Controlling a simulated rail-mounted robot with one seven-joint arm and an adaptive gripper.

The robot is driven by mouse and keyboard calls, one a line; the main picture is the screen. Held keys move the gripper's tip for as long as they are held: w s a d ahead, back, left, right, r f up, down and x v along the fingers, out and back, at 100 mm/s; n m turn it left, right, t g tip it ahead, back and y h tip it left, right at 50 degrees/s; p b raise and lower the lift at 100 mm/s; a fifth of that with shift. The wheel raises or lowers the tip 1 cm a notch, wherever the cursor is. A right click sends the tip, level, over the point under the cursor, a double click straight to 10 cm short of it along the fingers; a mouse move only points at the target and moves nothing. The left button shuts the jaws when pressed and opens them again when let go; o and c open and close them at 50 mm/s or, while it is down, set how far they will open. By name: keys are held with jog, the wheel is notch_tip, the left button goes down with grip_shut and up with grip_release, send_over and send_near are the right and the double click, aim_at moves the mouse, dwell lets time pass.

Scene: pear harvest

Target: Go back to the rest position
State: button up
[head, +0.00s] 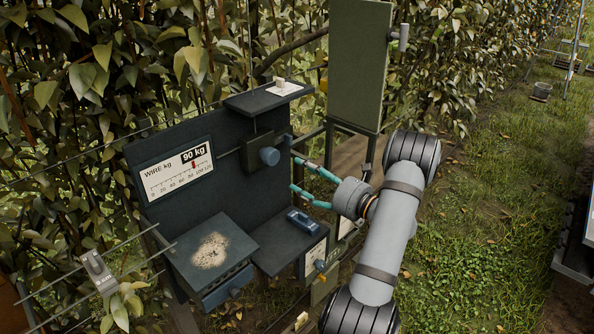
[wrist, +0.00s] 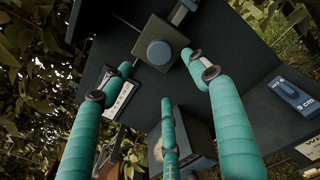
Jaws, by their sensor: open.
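My gripper (head: 293,171) has teal fingers spread open, pointing left towards the dark panel. In the head view its fingertips are just right of the round blue-grey knob (head: 270,156) on a dark block. In the wrist view my gripper (wrist: 158,70) shows several fingers apart with nothing between them. The knob (wrist: 160,53) lies beyond the fingertips, near the top middle; whether a fingertip touches its block I cannot tell. My arm reaches in from the lower right of the head view.
The panel (head: 140,150) carries a "WIRE kg" scale (head: 178,172) reading 90 kg. Below are a tray (head: 185,262) with pale grains and a shelf with a blue-grey object (head: 304,222). A green cabinet (head: 358,60) stands behind my gripper. Leafy wires are left; grass is open right.

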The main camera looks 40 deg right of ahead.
aim_at(274, 159)
dwell(0.5)
jog(key=w, duration=0.8)
jog(key=w+a, duration=0.1)
jog(key=w, duration=0.3)
jog(key=shift+n, duration=0.4)
jog(key=shift+s+r+n+p, duration=0.1)
jog(key=shift+s+n+p, duration=0.05)
jog(key=shift+n+p, duration=0.25)
